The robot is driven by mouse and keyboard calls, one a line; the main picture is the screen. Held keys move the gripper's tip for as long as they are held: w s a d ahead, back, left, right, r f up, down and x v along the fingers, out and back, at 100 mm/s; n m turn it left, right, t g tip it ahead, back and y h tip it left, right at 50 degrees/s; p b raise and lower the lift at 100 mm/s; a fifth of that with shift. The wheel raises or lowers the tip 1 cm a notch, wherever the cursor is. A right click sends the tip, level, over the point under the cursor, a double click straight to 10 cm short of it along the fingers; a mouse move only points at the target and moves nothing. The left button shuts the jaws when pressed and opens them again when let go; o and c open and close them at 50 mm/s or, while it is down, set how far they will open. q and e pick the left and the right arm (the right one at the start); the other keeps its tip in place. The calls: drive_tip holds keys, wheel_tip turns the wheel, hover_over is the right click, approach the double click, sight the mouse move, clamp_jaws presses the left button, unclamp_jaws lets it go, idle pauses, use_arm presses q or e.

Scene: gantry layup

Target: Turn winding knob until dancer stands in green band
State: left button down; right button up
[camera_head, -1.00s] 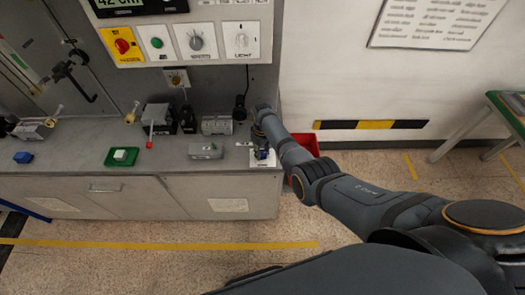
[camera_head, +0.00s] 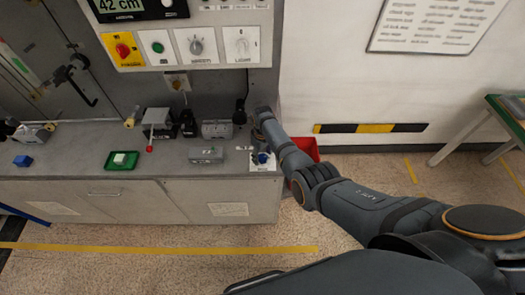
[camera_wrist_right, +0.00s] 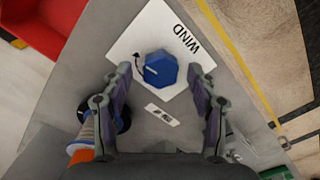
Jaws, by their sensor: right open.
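The winding knob is a blue faceted knob (camera_wrist_right: 160,69) on a white plate marked WIND (camera_wrist_right: 182,22). In the head view the knob (camera_head: 262,158) shows at the right end of the grey bench top. My right gripper (camera_wrist_right: 160,76) is open in the wrist view, with one fingertip on each side of the knob and a gap on both sides. In the head view my right gripper is small and partly hidden by its own arm. A green strip (camera_head: 19,59) shows on the panel at the far left; I cannot make out the dancer against it. My left gripper is out of view.
A control panel (camera_head: 188,49) with a "42 cm" display (camera_head: 122,5) is above the bench. A grey box (camera_head: 206,154), a green tray (camera_head: 122,165) and a red-tipped lever (camera_head: 150,146) are left of the knob. A red bin (camera_head: 304,148) stands beside the bench.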

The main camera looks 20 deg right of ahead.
sight(263, 157)
wheel_tip(263, 157, up, 12)
idle(0.3)
drive_tip(key=shift+f, duration=0.15)
